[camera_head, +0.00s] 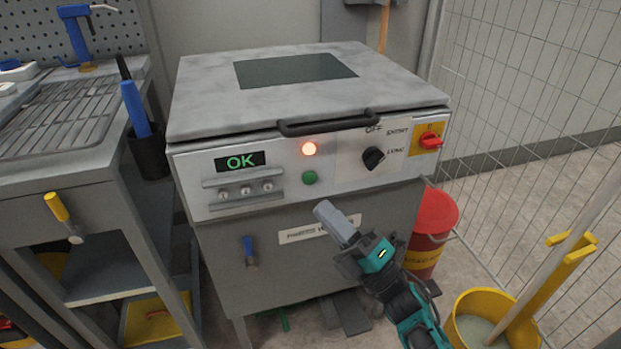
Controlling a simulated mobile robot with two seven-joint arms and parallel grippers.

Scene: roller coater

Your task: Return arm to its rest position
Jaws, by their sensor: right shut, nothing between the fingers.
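My right gripper (334,219) is shut and empty. It hangs in front of the lower front of the roller coater (250,232), with its arm (400,299) coming in from the lower right. The coater's grey lid (205,98) is down, with a dark handle (335,122) along its front edge. The display (240,161) reads OK. An orange-red lamp (309,148) glows above a green button (309,178). A black selector knob (373,158) and a red switch (430,140) on a yellow plate are on the right of the panel. My left gripper is not in view.
A metal workbench (60,180) with a drain grid stands at the left, with a dark holder (150,153) at its corner. A red bucket (434,215) and yellow mop bucket (470,305) stand on the floor at the right, near the wire fence (535,90).

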